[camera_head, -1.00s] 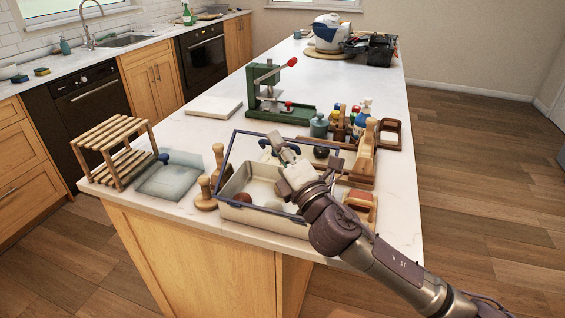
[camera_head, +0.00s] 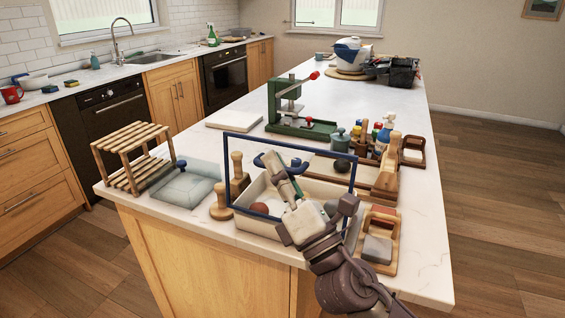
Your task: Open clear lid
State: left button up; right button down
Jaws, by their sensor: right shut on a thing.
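The clear lid (camera_head: 320,151) is a see-through panel in a dark blue frame. It stands raised, nearly upright, on the cream box (camera_head: 252,226) at the counter's near end. The box is open below it, with a reddish-brown ball (camera_head: 259,208) inside. My right gripper (camera_head: 279,170) is at the middle of the lid, shut on what looks like its curved blue handle (camera_head: 264,161). The fingers hide most of the handle, and my wrist covers part of the box's front. My left gripper is not in view.
Left of the box are wooden stamps (camera_head: 221,208), a pale translucent slab (camera_head: 175,189) with a blue knob, and a slatted wooden rack (camera_head: 128,148). A green press (camera_head: 300,127) stands behind. Wooden tools and bottles (camera_head: 383,140) crowd the right. The far counter middle is clear.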

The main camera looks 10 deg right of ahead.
jog(key=shift+s+a+f, duration=0.15)
jog(key=shift+s+a, duration=0.15)
jog(key=shift+s, duration=0.05)
dwell(0.3)
jog(key=c, duration=1.5)
grip_release()
jog(key=shift+v, duration=6)
